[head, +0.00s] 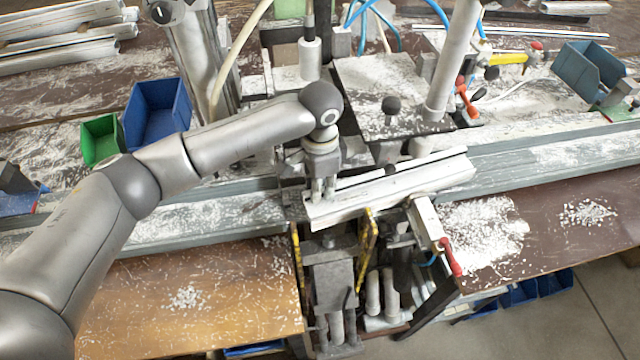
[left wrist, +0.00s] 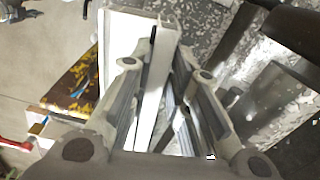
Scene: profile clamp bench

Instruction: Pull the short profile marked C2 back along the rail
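The short profile (head: 425,183) is a pale, ribbed bar. It lies at a slant over the clamp in the middle of the bench, with its right part along the rail; no C2 mark can be read. My left gripper (head: 322,192) points down at the profile's left end. In the left wrist view the fingers (left wrist: 166,48) sit close together, one on each side of an upright rib of the profile (left wrist: 125,38). They appear shut on this rib; the contact is partly hidden by the fingers. My right gripper is not in view.
The grey rail (head: 540,150) runs across the bench, strewn with white chips. A red-handled clamp lever (head: 450,258) stands at front right. Yellow-edged clamp plates (head: 367,240) are just below the profile. Blue (head: 157,112) and green bins (head: 101,140) stand at back left.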

